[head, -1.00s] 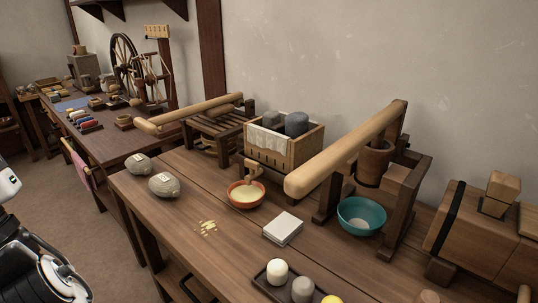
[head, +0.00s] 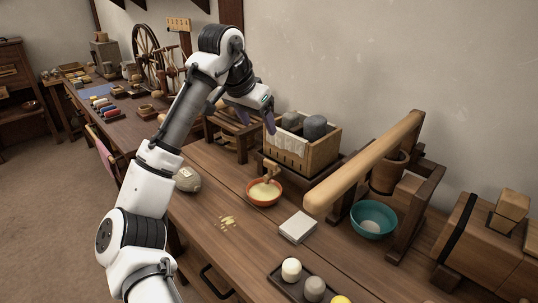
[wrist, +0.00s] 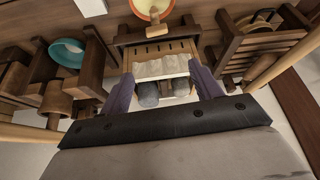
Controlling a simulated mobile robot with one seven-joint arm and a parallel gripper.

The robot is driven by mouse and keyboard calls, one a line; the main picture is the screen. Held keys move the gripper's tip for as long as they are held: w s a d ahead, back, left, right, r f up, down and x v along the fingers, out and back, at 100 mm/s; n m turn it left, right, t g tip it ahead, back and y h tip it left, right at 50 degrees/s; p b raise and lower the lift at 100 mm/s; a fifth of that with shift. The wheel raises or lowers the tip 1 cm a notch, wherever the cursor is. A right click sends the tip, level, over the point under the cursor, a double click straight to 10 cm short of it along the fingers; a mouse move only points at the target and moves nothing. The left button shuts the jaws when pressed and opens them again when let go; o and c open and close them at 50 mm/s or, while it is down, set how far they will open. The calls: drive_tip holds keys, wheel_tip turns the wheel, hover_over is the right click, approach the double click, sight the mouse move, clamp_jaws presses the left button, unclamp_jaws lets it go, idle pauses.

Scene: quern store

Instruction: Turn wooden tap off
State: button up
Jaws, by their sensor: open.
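The wooden tap (head: 271,170) is a small pale wooden piece on the front of the press box (head: 308,153), above an orange bowl (head: 264,195) of pale yellow liquid. In the wrist view the tap (wrist: 155,14) shows at the top, over the bowl (wrist: 144,6). Its exact handle position is too small to tell. My gripper (head: 257,118) is open and empty, above and left of the box in the head view. In the wrist view its purple fingers (wrist: 161,76) spread on either side of the box's cloth and grey weights, apart from the tap.
A long wooden lever (head: 365,165) slopes up to the right of the box, near a teal bowl (head: 373,219). A slatted rack (wrist: 262,42) stands beside the box.

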sight(270, 161)
drive_tip(key=shift+g, duration=0.3)
drive_tip(key=x, duration=1.4)
drive_tip(key=shift+s+a+f, duration=0.2)
drive_tip(key=shift+s+a, duration=0.15)
drive_tip(key=shift+a, duration=0.05)
drive_tip(key=shift+c, duration=0.4)
drive_tip(key=c, duration=0.9)
drive_tip(key=shift+r+m+p, duration=0.2)
drive_tip(key=shift+m+p, duration=0.3)
drive_tip(key=shift+p, duration=0.25)
drive_tip(key=shift+f+m+g, duration=0.2)
drive_tip(key=shift+m+g, duration=0.1)
drive_tip(key=o, duration=1)
